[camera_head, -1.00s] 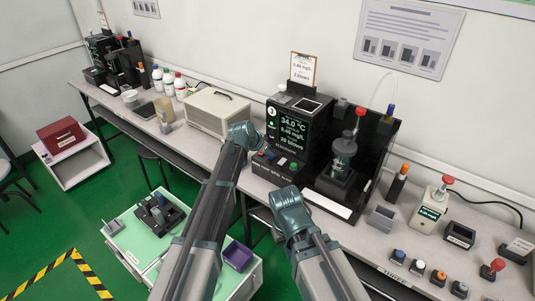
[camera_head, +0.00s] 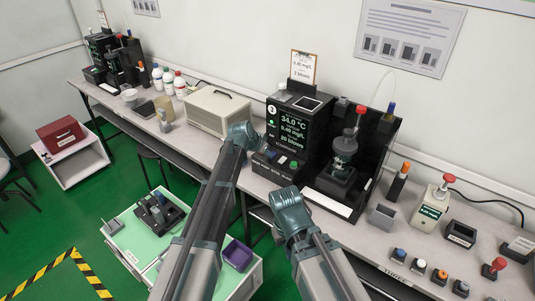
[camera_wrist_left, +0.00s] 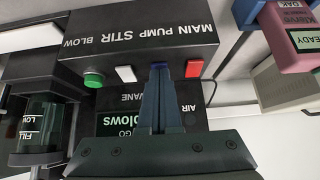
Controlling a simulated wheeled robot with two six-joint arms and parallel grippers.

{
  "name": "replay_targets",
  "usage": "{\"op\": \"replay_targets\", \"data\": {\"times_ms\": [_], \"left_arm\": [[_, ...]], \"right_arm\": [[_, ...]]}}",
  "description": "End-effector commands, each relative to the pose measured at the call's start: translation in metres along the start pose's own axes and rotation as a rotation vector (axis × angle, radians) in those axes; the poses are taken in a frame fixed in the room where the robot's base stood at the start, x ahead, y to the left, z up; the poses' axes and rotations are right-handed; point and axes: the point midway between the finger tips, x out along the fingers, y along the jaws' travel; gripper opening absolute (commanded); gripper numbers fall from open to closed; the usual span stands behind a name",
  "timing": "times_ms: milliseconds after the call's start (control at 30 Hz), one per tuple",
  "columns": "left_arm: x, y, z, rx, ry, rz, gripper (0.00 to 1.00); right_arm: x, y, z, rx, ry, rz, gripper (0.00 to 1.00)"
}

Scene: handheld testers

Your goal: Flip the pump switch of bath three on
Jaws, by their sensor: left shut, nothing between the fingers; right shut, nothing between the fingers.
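The black test unit (camera_head: 297,130) on the bench has a lit screen reading 34.0 °C; its round number badge is too small to read surely. Its low front panel (camera_head: 268,168) shows in the left wrist view (camera_wrist_left: 140,40), upside down, labelled MAIN, PUMP, STIR, BLOW. A red switch (camera_wrist_left: 193,68), a blue one (camera_wrist_left: 160,64), a white one (camera_wrist_left: 125,73) and a green button (camera_wrist_left: 93,80) line up there. My left gripper (camera_wrist_left: 160,70) is shut and empty, its tips over the blue PUMP switch, mostly hiding it. My right gripper (camera_head: 290,203) is shut before the bench, fingers unclear.
A clear stirred vessel in a black stand (camera_head: 345,155) is right of the unit. A beige box (camera_head: 217,111) is left of it. Several small knobs and a red-topped tester (camera_head: 432,205) occupy the right bench. A trolley with a purple tray (camera_head: 238,256) stands below.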

Motion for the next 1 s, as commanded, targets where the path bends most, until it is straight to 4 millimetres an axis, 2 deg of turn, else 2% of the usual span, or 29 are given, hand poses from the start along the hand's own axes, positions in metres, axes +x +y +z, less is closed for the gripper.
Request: {"op": "replay_targets", "data": {"times_ms": [233, 733, 1000], "left_arm": [[-0.01, 0.0, -0.008, 0.0, 0.0, 0.0, 0.0], [-0.013, 0.001, -0.01, 0.0, 0.0, 0.0, 0.0], [-0.031, 0.005, -0.024, 0.0, 0.0, -0.001, 0.0]], "right_arm": [[-0.013, 0.001, 0.001, 0.0, 0.0, 0.0, 0.0], [-0.016, 0.002, 0.001, 0.0, 0.0, 0.0, 0.0], [-0.039, 0.004, 0.002, 0.0, 0.0, 0.0, 0.0]]}}
